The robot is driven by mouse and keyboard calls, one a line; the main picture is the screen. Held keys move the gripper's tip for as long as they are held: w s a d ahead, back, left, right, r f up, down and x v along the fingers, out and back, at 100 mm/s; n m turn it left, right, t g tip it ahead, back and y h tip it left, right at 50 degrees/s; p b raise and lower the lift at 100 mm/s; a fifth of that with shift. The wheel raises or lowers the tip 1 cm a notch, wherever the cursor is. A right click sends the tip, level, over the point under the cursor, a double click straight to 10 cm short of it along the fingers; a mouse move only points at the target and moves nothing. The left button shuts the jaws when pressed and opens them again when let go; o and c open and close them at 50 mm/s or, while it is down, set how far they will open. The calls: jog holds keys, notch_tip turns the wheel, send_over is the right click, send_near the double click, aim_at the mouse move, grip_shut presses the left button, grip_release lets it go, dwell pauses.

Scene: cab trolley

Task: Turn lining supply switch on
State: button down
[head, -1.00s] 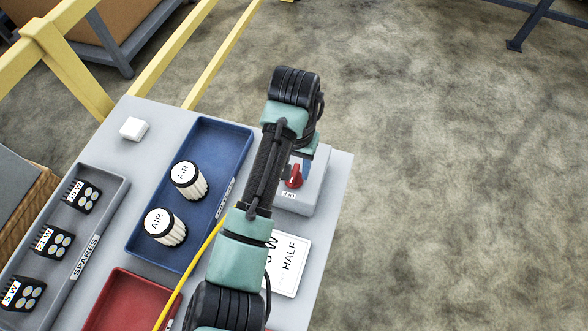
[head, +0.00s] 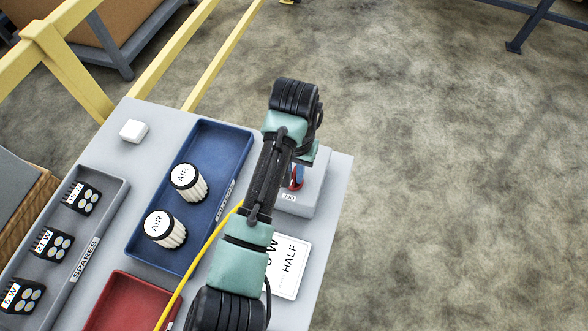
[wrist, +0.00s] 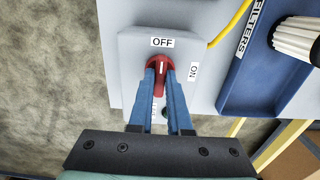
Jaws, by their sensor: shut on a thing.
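The supply switch is a red knob (wrist: 158,62) on a grey box (wrist: 130,45), seen in the wrist view. OFF is printed above it and ON to its right. The white line on the knob points up at OFF. My gripper (wrist: 160,76) has its two blue fingers shut on the knob, one on each side. In the head view the grey box (head: 309,190) stands at the tray table's right edge. My arm and wrist hide most of the knob there. Another label and a small dark green spot below the knob are partly hidden by the fingers.
A blue tray (head: 217,147) labelled FILTERS holds two AIR filters. A grey SPARES tray (head: 110,188) and a red tray (head: 116,308) lie farther left. A HALF card (head: 289,277) lies in front of the box. A yellow cable (head: 200,262) runs beside my arm. Open floor lies right.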

jog(key=shift+r, duration=0.1)
jog(key=m+p, duration=0.2)
jog(key=m, duration=0.1)
jog(key=shift+r+m+p, duration=0.15)
jog(key=shift+m+p, duration=0.2)
jog(key=shift+m, duration=0.05)
jog(key=m+p, duration=0.2)
jog(key=m, duration=0.3)
jog(key=shift+p, duration=0.35)
jog(key=m+p, duration=0.1)
jog(key=m, duration=0.4)
jog(key=shift+p, duration=0.35)
jog(key=m+p, duration=0.1)
jog(key=m, duration=0.3)
jog(key=shift+w, duration=0.1)
jog(key=c, duration=0.9)
grip_release()
jog(key=shift+o, duration=0.2)
jog(key=shift+f, duration=0.2)
